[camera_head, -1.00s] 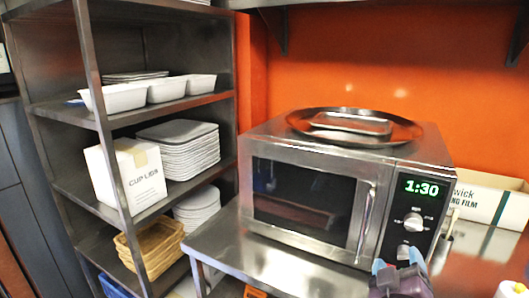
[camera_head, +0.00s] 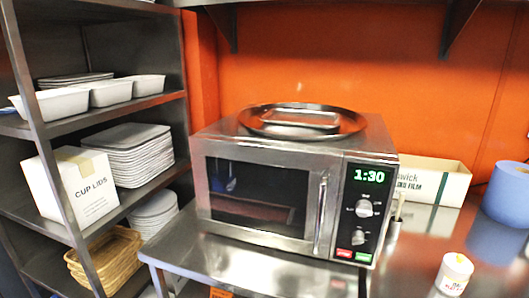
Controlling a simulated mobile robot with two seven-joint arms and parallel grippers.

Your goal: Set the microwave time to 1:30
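The microwave (camera_head: 265,190) stands on a steel counter with its door shut. Its green display (camera_head: 369,175) reads 1:30. Below the display on the black control panel are an upper knob (camera_head: 364,208) and a smaller lower knob (camera_head: 358,237). A red button (camera_head: 343,253) and a green button (camera_head: 363,257) sit at the bottom of the panel. The vertical door handle (camera_head: 320,215) is left of the panel. Neither of my grippers shows in the current view.
A round steel tray (camera_head: 350,122) lies on top of the microwave. A shelf rack (camera_head: 105,115) with white containers, a cup lids box (camera_head: 75,187) and baskets stands left. A film box (camera_head: 432,180), a blue roll (camera_head: 508,193) and a white-lidded jar (camera_head: 454,273) are right.

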